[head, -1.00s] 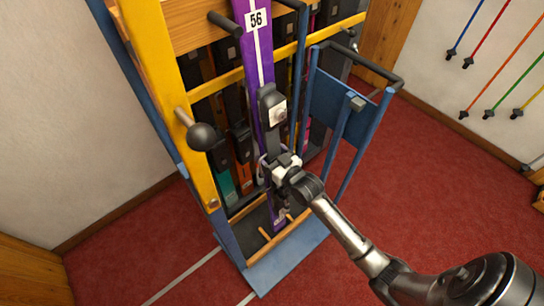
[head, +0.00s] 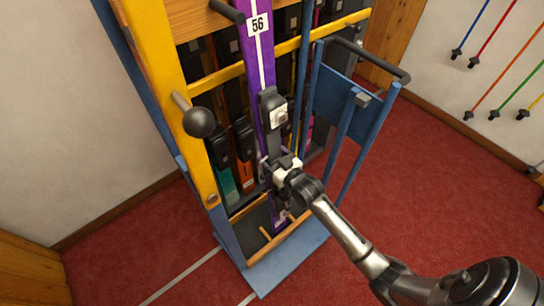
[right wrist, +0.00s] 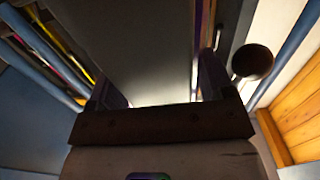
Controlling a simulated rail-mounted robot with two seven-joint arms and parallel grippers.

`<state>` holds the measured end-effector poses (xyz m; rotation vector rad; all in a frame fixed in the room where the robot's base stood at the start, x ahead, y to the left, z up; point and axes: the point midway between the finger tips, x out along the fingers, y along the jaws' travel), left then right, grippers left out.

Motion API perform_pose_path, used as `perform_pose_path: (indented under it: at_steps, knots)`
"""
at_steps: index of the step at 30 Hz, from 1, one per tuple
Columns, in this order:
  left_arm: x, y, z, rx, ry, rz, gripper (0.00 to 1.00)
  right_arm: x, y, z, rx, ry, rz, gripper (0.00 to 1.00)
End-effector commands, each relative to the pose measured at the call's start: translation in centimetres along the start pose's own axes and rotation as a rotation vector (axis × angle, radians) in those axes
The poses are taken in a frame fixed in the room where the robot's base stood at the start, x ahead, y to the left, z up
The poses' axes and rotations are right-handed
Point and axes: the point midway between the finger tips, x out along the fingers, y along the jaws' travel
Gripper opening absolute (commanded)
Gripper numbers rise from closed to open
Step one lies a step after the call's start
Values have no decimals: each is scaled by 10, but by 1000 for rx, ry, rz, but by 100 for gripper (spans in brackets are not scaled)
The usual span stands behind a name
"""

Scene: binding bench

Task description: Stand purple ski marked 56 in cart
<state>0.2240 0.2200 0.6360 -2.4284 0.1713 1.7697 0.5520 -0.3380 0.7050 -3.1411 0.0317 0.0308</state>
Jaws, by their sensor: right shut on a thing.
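The purple ski (head: 251,47) marked 56 is upright and slightly tilted in the head view, with a white stripe and a dark binding. My right gripper (head: 277,168) is shut on the ski low down, around the lower binding part. The ski's lower end is down inside the front of the blue cart (head: 290,262), between wooden rails; whether it touches the floor of the cart I cannot tell. In the right wrist view, the dark fingers (right wrist: 160,100) are close against a large grey surface, with a little purple at its edge. My left gripper is not in view.
A yellow rack frame (head: 170,75) with a dark ball knob (head: 199,122) stands close left of the ski. Other skis with bindings are behind. The cart's dark handle (head: 375,62) is on the right. Poles hang on the right wall; red floor is clear.

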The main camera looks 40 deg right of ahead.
Motion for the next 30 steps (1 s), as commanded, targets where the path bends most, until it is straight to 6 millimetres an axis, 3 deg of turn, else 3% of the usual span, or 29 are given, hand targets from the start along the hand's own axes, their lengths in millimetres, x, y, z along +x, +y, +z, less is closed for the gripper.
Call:
perform_pose_path:
  at_steps: [6,7,12,15,30]
  knots:
    - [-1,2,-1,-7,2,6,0,1,0,-4,-1,9,0,6]
    - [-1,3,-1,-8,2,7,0,1,0,-4,-1,9,0,77]
    - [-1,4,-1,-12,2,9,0,0,0,-2,0,5,0,93]
    - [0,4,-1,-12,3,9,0,0,0,-2,0,4,0,100]
    - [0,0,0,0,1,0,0,0,0,1,0,-2,0,100]
